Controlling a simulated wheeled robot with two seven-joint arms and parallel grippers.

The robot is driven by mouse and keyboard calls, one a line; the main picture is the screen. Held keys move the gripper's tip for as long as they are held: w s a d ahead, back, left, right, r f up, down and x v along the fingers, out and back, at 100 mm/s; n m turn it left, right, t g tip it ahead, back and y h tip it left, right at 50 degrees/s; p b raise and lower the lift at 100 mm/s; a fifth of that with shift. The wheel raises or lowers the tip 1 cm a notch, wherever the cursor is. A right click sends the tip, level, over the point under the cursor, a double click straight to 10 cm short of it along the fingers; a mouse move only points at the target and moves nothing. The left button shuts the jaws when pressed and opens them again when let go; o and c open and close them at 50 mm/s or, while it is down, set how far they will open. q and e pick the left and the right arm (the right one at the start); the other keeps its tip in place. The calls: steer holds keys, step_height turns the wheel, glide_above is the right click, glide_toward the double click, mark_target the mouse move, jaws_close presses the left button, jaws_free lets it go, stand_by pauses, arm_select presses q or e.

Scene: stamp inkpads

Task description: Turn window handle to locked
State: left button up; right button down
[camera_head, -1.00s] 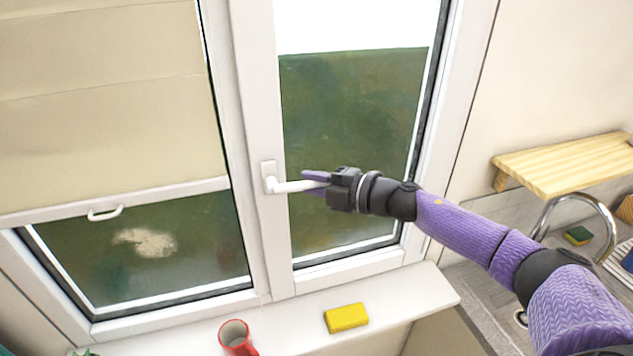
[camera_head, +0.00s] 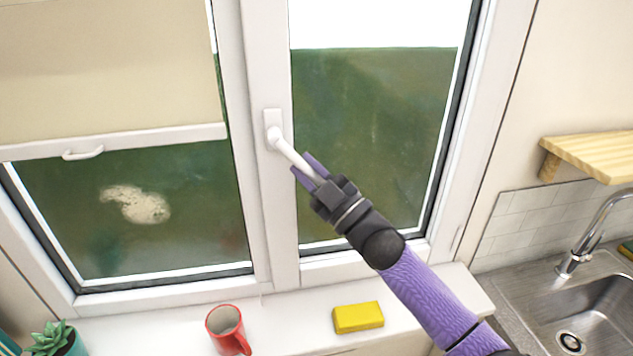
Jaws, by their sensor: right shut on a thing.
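The white window handle (camera_head: 288,151) is on the frame between the two panes. Its lever slants down and to the right from its base plate. My right gripper (camera_head: 310,174) has its purple fingers shut around the free end of the lever. The right arm reaches in from the lower right, in front of the right pane. My left gripper is not in view.
The white sill below holds a red mug (camera_head: 228,329), a yellow sponge (camera_head: 358,318) and a potted succulent (camera_head: 58,340). A beige blind (camera_head: 105,70) covers part of the left pane. A wooden shelf (camera_head: 590,152) and a steel sink (camera_head: 580,305) are at the right.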

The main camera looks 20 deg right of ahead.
steer(key=a+m+t+h+b, duration=0.1)
steer(key=m+h, duration=0.1)
steer(key=m, duration=0.1)
steer(key=a+f+m+t+h+b, duration=0.1)
steer(key=m+t+h+b, duration=0.1)
steer(key=m, duration=0.1)
steer(key=a+m+t+h+b, duration=0.1)
steer(key=m+t+h+b, duration=0.1)
steer(key=m, duration=0.1)
steer(key=shift+w+a+f+m+h, duration=0.15)
steer(key=shift+w+f+m+h, duration=0.15)
steer(key=shift+w+f+m, duration=0.1)
steer(key=shift+w+a+m+t+h+b, duration=0.15)
steer(key=shift+m+h+b, duration=0.1)
steer(key=shift+m+h, duration=0.4)
steer(key=shift+s+a+m+t+h+b, duration=0.1)
steer(key=shift+a+m+h+b, duration=0.1)
steer(key=shift+m+h, duration=0.4)
steer(key=shift+w+a+m+t+h+b, duration=0.15)
steer(key=shift+m+h+b, duration=0.1)
steer(key=shift+m+h, duration=0.35)
steer(key=shift+s+a+r+m+h, duration=0.1)
steer(key=shift+m+h, duration=0.15)
steer(key=shift+r+m, duration=0.1)
steer(key=shift+m, duration=0.2)
